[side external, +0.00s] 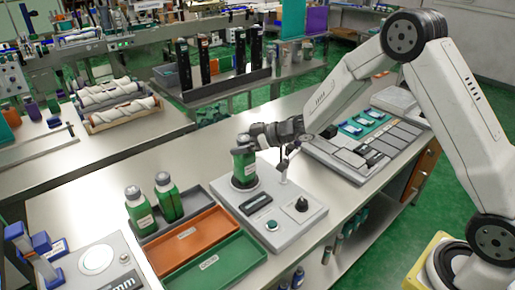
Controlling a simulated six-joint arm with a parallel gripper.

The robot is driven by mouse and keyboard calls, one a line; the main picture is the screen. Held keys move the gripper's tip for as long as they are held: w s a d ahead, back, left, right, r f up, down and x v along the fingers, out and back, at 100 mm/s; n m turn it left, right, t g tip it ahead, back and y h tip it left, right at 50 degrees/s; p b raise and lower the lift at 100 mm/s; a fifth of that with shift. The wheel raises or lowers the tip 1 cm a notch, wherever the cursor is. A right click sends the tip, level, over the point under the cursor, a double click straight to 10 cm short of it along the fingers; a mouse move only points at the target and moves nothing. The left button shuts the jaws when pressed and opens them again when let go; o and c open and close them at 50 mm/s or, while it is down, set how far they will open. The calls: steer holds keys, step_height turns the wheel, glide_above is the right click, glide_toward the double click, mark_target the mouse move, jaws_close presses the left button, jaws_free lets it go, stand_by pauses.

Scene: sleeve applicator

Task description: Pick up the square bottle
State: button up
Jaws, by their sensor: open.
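A green square bottle (244,168) stands upright on the grey applicator unit (305,222) at the middle of the bench. My gripper (243,147) is at the top of this bottle, with my dark wrist coming in from the right. The jaws are open, but they are small and dark here, and I cannot tell whether they touch the bottle. Two more green bottles with dark caps, a left one (140,211) and a right one (168,199), stand upright in the grey tray (196,205) to the left.
An orange tray (186,240) and a green tray (216,265) lie in front of the grey tray. The applicator has a black knob and a teal button. A flat grey panel unit (365,140) lies behind right. A scale-like device (97,260) is at lower left.

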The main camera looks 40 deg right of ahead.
steer(key=shift+w+a+f, duration=0.25)
steer(key=shift+w+a, duration=0.1)
steer(key=shift+w, duration=0.1)
jaws_close()
stand_by(0.3)
steer(key=shift+r, duration=0.1)
stand_by(1.1)
